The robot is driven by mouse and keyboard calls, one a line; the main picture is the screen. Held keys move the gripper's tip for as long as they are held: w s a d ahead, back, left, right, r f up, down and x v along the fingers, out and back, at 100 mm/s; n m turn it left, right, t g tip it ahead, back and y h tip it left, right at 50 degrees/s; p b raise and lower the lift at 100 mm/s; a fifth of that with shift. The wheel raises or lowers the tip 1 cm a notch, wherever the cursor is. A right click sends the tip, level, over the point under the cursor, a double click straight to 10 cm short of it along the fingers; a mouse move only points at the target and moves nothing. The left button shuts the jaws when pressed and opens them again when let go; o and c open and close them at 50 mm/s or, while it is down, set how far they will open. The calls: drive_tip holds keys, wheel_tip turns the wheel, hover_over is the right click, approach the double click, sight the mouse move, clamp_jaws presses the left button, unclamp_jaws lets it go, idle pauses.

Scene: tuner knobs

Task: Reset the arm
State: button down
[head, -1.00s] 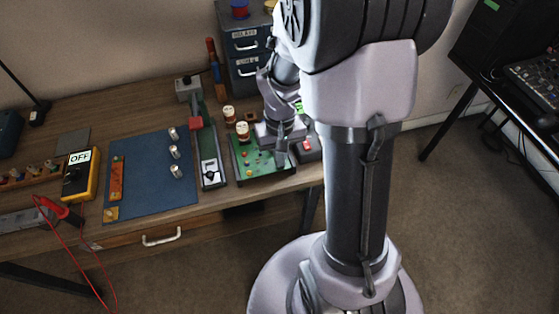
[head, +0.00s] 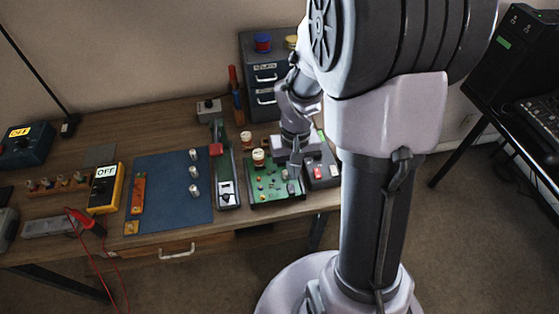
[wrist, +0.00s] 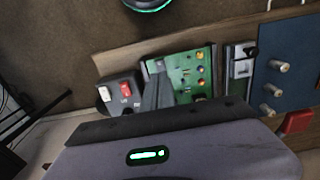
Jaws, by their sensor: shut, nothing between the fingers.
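My gripper (head: 295,170) is shut and empty. In the head view it shows over the right part of a green circuit board (head: 266,192) on the wooden bench. The wrist view shows my gripper's dark fingers (wrist: 157,92) in front of the same board (wrist: 196,66), hiding part of it. I cannot tell how high above the board the fingertips are. My arm comes down from the upper right of the head view and hides part of the bench's right end.
A blue mat (head: 170,213) with silver knobs (head: 193,172) lies left of the board. A black box with red and white switches (head: 320,172) sits at its right. A yellow multimeter (head: 105,189), dark drawers (head: 263,80) and two small jars (head: 258,157) stand on the bench.

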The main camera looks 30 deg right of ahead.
drive_tip(key=s+a+r+t+y, duration=0.1)
drive_tip(key=s+a+r+t, duration=0.2)
drive_tip(key=r, duration=0.7)
drive_tip(key=s+a+r+m+t+y, duration=0.1)
drive_tip(key=s+a+r+t, duration=0.1)
drive_tip(key=s+a+r, duration=0.6)
drive_tip(key=a+r, duration=0.1)
drive_tip(key=a, duration=0.2)
drive_tip(key=shift+s+a+r+t, duration=0.15)
drive_tip(key=shift+a+r+t, duration=0.15)
drive_tip(key=shift+r+t, duration=0.1)
